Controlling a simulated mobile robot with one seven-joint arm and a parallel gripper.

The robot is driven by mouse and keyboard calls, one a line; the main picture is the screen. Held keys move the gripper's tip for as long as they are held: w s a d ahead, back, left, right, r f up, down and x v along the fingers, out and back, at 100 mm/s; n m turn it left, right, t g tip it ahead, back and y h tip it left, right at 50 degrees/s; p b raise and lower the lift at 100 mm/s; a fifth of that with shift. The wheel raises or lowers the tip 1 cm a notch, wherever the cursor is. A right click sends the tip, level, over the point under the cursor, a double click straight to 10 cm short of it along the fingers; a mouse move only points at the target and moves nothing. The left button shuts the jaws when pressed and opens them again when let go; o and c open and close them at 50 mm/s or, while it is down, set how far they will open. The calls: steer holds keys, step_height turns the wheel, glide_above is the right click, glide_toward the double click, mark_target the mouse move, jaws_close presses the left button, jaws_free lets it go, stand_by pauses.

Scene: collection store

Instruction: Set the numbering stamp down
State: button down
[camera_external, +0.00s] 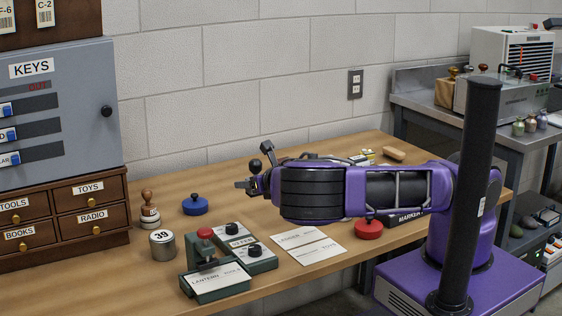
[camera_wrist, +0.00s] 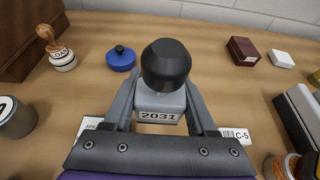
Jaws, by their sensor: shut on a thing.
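The numbering stamp has a round black knob and a grey metal body with the number 2031 on its front. In the wrist view the stamp (camera_wrist: 166,68) stands between the two fingers of my gripper (camera_wrist: 158,108), which is shut on its body. In the external view the stamp's dark knob (camera_external: 255,166) shows above my gripper (camera_external: 247,185), at the left end of my arm, over the wooden table (camera_external: 120,287). Most of the stamp is hidden there. I cannot tell whether its base touches the table.
A wooden-handled stamp (camera_external: 149,208), a blue round pad (camera_external: 195,206) and a grey tin (camera_external: 162,244) stand to the left. A green press (camera_external: 215,282) and cards (camera_external: 310,244) lie in front. A maroon box (camera_wrist: 243,49) and white box (camera_wrist: 282,58) are at the back right.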

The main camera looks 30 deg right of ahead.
step_height(320, 180, up, 5)
steer(key=n+y, duration=0.2)
glide_above(273, 222)
steer(key=w, duration=0.1)
step_height(273, 222, down, 8)
steer(key=shift+r, duration=0.1)
steer(key=shift+s+d+f+n+g+y, duration=0.1)
steer(key=shift+d+f+n+g+y, duration=0.15)
steer(key=shift+f+n+y, duration=0.55)
steer(key=shift+s+r+y, duration=0.1)
steer(key=shift+r+y, duration=0.2)
steer(key=shift+y, duration=0.2)
steer(key=shift+a+r+n+g+y, duration=0.15)
steer(key=shift+r+n+g+y, duration=0.35)
steer(key=shift+n+y, duration=0.35)
step_height(273, 222, up, 8)
steer(key=n+g+y, duration=0.3)
steer(key=n, duration=0.1)
steer(key=shift+t, duration=0.25)
steer(key=f, duration=0.5)
steer(key=f+b, duration=0.1)
steer(key=f, duration=0.4)
steer(key=f+b, duration=0.1)
steer(key=f, duration=0.4)
steer(key=shift+s+a, duration=0.1)
steer(key=shift+s, duration=0.2)
